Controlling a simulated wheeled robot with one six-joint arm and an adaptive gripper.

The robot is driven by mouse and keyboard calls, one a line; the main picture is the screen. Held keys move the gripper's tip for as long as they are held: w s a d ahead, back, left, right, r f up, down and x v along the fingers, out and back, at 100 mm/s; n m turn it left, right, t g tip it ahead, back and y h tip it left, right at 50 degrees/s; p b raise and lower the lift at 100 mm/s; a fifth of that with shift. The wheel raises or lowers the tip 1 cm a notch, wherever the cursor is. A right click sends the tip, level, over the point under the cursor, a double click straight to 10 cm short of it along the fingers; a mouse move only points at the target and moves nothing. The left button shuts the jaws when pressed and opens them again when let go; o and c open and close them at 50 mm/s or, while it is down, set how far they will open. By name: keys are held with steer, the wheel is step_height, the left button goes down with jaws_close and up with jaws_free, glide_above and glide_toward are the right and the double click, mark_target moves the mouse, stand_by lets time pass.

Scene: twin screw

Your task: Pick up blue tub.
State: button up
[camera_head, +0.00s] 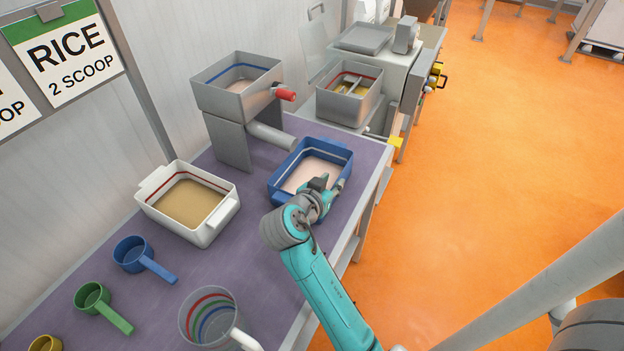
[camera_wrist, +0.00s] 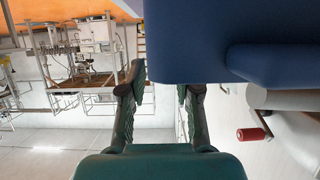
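The blue tub (camera_head: 283,185) stands on the purple table, below the grey hopper, with pale pinkish material inside. In the wrist view, its blue wall (camera_wrist: 185,40) and a protruding blue ledge or handle (camera_wrist: 275,65) fill the upper middle and right. My gripper (camera_head: 322,184) is at the tub's near side, covering part of its near wall and rim. In the wrist view, my gripper (camera_wrist: 163,88) has its two fingers apart, with the tub's edge close to the fingertips. I cannot tell whether they touch it. The near handle is partly hidden in the head view.
A white tub (camera_head: 215,222) with tan contents stands left of the blue tub. The grey hopper (camera_head: 215,100) with a red handle (camera_head: 287,95) is behind. Scoops (camera_head: 133,252) and a clear jug (camera_head: 212,318) stand nearer. Open orange floor lies right of the table.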

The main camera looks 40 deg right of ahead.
steer(key=shift+x, duration=2.6)
steer(key=shift+s, duration=0.15)
jaws_close()
